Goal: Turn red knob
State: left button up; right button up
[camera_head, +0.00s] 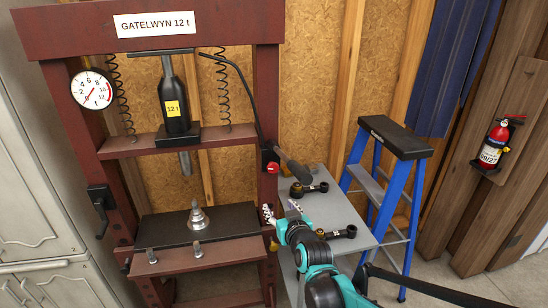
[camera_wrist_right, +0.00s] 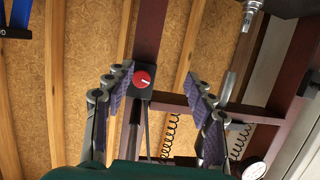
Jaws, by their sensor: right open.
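The red knob (camera_head: 273,168) sits on a small black box on the right post of the dark red press (camera_head: 150,25). In the right wrist view the red knob (camera_wrist_right: 143,79) shows a white pointer mark and lies ahead, between the lines of the two fingers. My right gripper (camera_head: 281,208) is open and empty, below the knob in the head view and apart from it. In the right wrist view its fingers (camera_wrist_right: 162,85) are spread wide with purple-grey pads. My left gripper is not in view.
A grey table (camera_head: 345,215) with dark fittings (camera_head: 310,188) stands right of the press. A blue stepladder (camera_head: 412,200) and a fire extinguisher (camera_head: 495,145) are farther right.

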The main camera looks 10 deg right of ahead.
aim_at(273, 168)
pick_arm(q)
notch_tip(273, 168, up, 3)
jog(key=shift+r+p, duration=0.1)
jog(key=shift+p, duration=0.95)
pick_arm(e)
jog(key=w+r+t, duration=0.1)
jog(key=w, duration=0.4)
jog(key=w+d+r+t, duration=0.1)
jog(key=w, duration=0.4)
jog(key=w+r+t+h, duration=0.1)
jog(key=w, duration=0.4)
jog(key=shift+d+r+m, duration=0.3)
jog(key=shift+r, duration=0.1)
jog(key=c, duration=1.1)
